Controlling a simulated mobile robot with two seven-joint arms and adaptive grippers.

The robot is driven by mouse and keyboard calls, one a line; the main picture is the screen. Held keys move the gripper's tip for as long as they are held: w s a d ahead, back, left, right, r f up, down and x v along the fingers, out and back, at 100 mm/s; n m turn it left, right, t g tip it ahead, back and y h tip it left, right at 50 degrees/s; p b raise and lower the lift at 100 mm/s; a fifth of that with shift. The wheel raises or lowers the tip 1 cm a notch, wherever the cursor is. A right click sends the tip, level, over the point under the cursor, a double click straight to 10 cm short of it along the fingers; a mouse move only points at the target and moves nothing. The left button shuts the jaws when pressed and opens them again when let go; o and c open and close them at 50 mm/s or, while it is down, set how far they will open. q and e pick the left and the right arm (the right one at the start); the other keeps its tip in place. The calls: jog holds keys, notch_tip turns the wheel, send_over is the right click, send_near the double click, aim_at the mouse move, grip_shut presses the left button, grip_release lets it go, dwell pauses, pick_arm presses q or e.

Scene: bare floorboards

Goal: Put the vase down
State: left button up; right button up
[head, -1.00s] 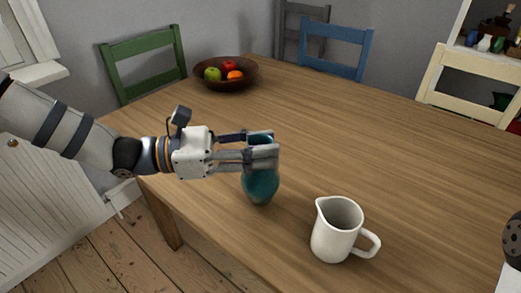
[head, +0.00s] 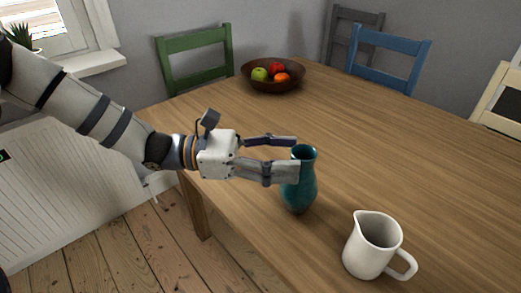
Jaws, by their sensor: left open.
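A teal vase (head: 301,188) stands upright on the wooden table (head: 400,155), near the table's left edge. My left gripper (head: 285,157) is open just to the left of the vase. One finger lies behind the vase's neck level, and the nearer finger overlaps the vase's left side in the picture. I cannot tell whether that finger touches the vase. My right gripper is not in view.
A white pitcher (head: 370,247) stands on the table in front and to the right of the vase. A brown bowl (head: 260,80) of fruit sits at the far end. Green (head: 195,62) and blue (head: 390,58) chairs stand around the table. The middle of the table is clear.

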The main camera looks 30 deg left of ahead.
pick_arm(q)
jog(key=p+v, duration=0.1)
jog(key=v, duration=0.7)
jog(key=shift+s+a, duration=0.15)
jog(key=shift+a, duration=0.1)
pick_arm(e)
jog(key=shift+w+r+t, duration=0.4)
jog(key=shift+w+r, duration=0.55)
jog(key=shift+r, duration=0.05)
